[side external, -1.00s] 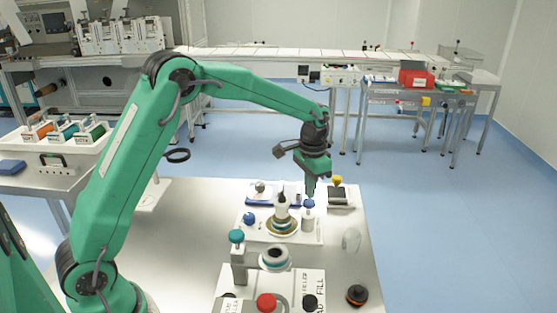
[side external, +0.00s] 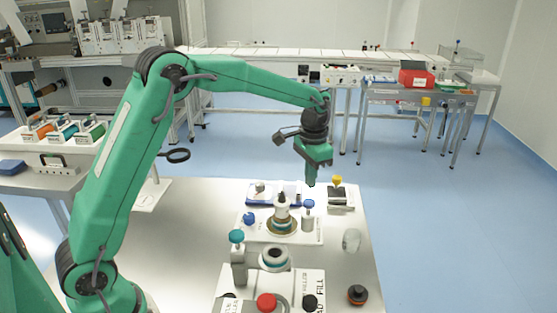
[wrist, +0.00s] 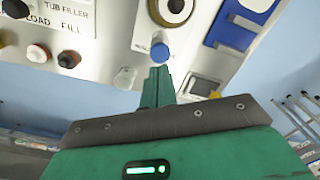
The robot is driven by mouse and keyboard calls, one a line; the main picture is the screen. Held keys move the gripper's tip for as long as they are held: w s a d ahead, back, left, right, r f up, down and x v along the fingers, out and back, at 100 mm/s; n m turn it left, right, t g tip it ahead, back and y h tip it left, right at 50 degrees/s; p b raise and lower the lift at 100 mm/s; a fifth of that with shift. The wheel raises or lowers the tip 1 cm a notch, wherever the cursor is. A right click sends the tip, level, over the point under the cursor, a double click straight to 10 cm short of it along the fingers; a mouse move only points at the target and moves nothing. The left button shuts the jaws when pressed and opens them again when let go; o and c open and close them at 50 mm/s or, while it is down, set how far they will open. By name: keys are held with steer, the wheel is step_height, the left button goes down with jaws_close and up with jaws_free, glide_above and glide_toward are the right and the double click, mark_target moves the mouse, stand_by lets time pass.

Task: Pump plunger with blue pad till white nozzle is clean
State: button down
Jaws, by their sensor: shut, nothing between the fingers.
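The plunger's blue pad (side external: 308,204) tops a white post (side external: 308,221) on the white plate. Left of it, the white nozzle (side external: 282,207) stands upright on a round, dark-ringed base (side external: 282,226). Its fine surface state is too small to tell. My gripper (side external: 311,184) is shut, empty and pointing down, just above the blue pad with a small gap. In the wrist view, my shut fingers (wrist: 158,77) line up with the blue pad (wrist: 160,48), beside the round ringed base (wrist: 172,8).
A teal-knobbed post (side external: 237,255), red knob (side external: 266,304) and black knob (side external: 310,302) stand nearer the front. A clear cup (side external: 351,240) and dark round pot (side external: 357,295) are at the right. A yellow-topped item (side external: 337,184) and blue tray (side external: 265,201) lie behind.

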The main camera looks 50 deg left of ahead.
steer(key=shift+r, duration=1.3)
steer(key=shift+s+r, duration=0.1)
steer(key=s+r+n+t, duration=0.1)
steer(key=s+r, duration=0.4)
steer(key=s, duration=0.2)
steer(key=s+r+t, duration=0.2)
steer(key=s+r, duration=0.2)
steer(key=s, duration=0.4)
steer(key=s+f+n+t, duration=0.2)
steer(key=s, duration=1.2)
steer(key=shift+a+f+t, duration=0.2)
steer(key=shift+a+t, duration=0.1)
steer(key=shift+a, duration=0.1)
steer(key=shift+r, duration=0.1)
